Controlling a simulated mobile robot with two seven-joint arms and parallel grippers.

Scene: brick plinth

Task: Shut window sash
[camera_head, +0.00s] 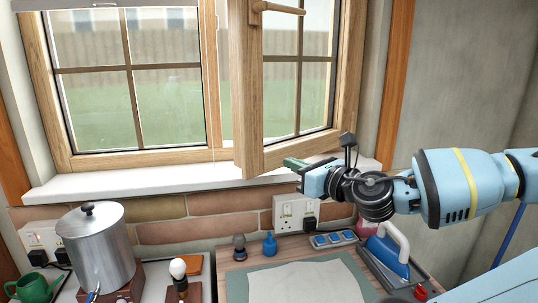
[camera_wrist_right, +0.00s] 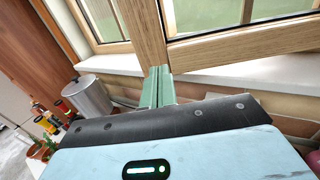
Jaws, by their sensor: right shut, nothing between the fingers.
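The wooden window sash (camera_head: 247,105) stands ajar in the right half of the window, its free edge swung inward over the white sill. Its handle (camera_head: 277,7) is at the top. In the right wrist view the sash's lower rail and upright (camera_wrist_right: 150,38) are just beyond the fingers. My right gripper (camera_head: 292,162) is shut and empty, by the sash's lower corner on the room side. Its green fingers (camera_wrist_right: 158,85) are together, tips close to the wood; I cannot tell whether they touch. My left gripper is not in view.
A pale cloth (camera_head: 305,284) covers the front middle.

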